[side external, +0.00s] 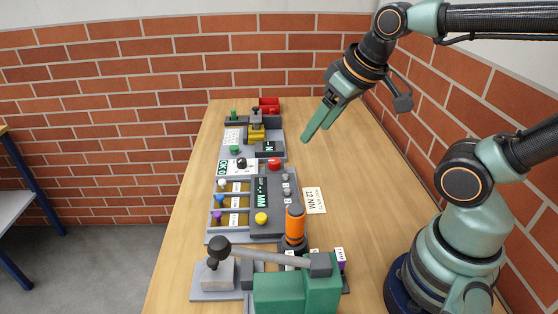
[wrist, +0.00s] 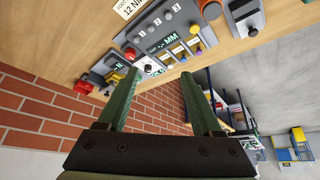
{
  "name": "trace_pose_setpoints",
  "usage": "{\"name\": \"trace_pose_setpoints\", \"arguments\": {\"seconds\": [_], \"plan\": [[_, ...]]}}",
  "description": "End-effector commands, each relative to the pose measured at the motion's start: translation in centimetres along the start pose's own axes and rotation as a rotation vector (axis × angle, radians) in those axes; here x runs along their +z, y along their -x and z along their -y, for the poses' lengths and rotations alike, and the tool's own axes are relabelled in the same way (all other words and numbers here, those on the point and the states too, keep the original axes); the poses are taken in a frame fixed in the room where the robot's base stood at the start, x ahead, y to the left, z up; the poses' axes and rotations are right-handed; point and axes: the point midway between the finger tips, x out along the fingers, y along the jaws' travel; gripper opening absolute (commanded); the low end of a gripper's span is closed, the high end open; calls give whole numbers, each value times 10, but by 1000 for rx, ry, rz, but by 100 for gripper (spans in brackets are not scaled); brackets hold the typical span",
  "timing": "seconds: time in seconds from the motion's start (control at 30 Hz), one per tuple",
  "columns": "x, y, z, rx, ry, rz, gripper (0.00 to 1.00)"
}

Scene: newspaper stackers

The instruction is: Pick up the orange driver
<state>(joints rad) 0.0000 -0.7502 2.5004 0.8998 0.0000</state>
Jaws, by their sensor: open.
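The orange driver (side external: 295,222) stands upright in a dark round holder near the front of the bench, in the side external view. Its orange end also shows at the top edge of the wrist view (wrist: 211,9), partly cut off. My gripper (side external: 315,134) is open and empty, raised over the back right part of the bench. It is well behind the driver and apart from it. In the wrist view its two green fingers (wrist: 160,76) are spread with nothing between them.
A green device with a grey lever (side external: 297,292) stands just in front of the driver. A grey panel with coloured knobs (side external: 268,215) lies to its left. A white 12 NM card (side external: 315,200) lies behind it. The bench's right side (side external: 365,215) is clear; a brick wall (side external: 505,100) borders it.

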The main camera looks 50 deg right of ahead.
Motion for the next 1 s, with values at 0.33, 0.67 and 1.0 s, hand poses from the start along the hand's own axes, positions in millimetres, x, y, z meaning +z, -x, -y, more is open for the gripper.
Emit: {"name": "trace_pose_setpoints", "arguments": {"seconds": [0.33,0.67,1.0], "plan": [[0,0,0,0,0,0,82],[1,-5,7,-12,110,37,82],[21,-38,53,-185,963,278,82]]}}
